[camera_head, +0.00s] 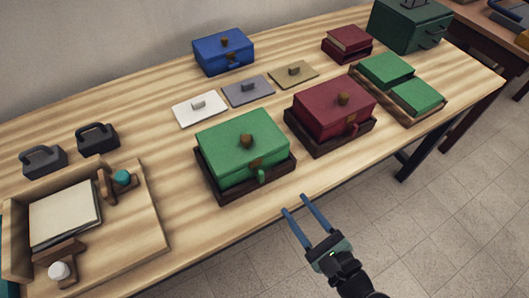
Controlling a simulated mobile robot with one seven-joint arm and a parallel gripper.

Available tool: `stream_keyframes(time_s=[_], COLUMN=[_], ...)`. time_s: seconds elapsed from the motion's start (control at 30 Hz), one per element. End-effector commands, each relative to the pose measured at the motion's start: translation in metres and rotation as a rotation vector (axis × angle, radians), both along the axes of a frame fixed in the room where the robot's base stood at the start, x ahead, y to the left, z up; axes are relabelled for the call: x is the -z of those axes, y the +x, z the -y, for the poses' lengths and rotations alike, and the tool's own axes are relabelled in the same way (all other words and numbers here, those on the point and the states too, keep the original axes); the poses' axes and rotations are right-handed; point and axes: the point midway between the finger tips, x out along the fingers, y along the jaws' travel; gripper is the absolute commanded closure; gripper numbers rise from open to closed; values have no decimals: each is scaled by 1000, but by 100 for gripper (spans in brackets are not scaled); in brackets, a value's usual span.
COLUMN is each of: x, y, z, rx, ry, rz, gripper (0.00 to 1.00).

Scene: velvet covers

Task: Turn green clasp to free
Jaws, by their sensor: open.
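A green box (241,147) with a brown knob on its lid sits in a dark wooden base (216,186) near the table's front edge. The green clasp (261,176) is a small tab at the lower front of this box, below a brown fitting. The clasp is too small to tell exactly how it is turned. My gripper (296,212) is open and empty, off the table's front edge, below and to the right of the clasp and apart from it.
A red box (333,106) in a dark base stands right of the green box. Three flat plates, including a white plate (200,109), lie behind. A blue box (223,52) stands at the back. A wooden tray (150,220) fills the left. Green blocks (386,70) sit at right.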

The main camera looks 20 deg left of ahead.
Motion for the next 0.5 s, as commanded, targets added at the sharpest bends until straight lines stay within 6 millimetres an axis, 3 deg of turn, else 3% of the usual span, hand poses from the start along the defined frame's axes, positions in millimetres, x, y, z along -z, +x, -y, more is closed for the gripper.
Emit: stream_keyframes(time_s=[0.03,0.1,0.23,0.37,0.5], x=[-12,-14,-16,-15,-15], y=[-15,-30,-46,-46,-34], z=[2,4,7,4,-13], rx=[6,14,22,23,19], ry=[95,201,318,353,350], rz=[-72,-139,-208,-227,-225], gripper=[52,52,52,52,52])
